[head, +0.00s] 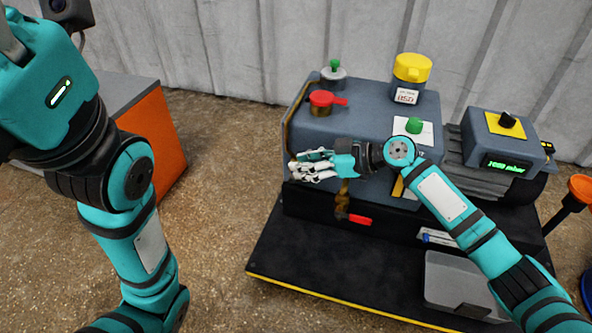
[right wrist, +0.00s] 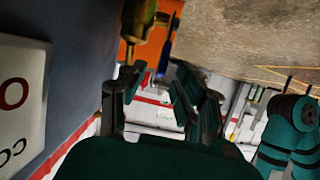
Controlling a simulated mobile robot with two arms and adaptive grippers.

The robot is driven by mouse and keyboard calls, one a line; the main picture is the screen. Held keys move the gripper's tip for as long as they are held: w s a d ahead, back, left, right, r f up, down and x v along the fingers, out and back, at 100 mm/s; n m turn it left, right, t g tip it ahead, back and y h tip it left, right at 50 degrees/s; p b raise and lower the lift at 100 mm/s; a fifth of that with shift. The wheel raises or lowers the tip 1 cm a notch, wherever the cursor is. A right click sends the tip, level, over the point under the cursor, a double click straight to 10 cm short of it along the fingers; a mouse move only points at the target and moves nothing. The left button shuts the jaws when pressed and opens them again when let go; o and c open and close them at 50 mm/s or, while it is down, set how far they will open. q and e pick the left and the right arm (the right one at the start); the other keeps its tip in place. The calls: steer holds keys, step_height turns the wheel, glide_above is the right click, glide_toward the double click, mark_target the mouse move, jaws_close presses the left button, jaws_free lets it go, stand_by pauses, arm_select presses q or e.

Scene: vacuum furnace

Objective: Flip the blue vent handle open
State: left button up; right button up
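The blue vent handle (right wrist: 163,57) shows in the right wrist view as a small blue piece beside a brass fitting (right wrist: 137,30), ahead of my right gripper. In the head view I cannot make it out; my right gripper covers that spot. My right gripper (head: 300,168) is at the front left of the grey-blue machine (head: 365,115). In the right wrist view its two fingers (right wrist: 160,108) stand apart with a gap between them, and I see nothing gripped. Whether a finger touches the handle is unclear. My left arm is at the left; its gripper is out of view.
A red-handled valve (head: 322,101), a yellow-capped part (head: 411,68) and a green knob (head: 414,125) are on the machine. A lower red handle (head: 360,220) sticks out below my gripper. An orange-sided box (head: 157,140) stands left. The floor between is clear.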

steer(key=shift+x, duration=1.2)
jaws_close()
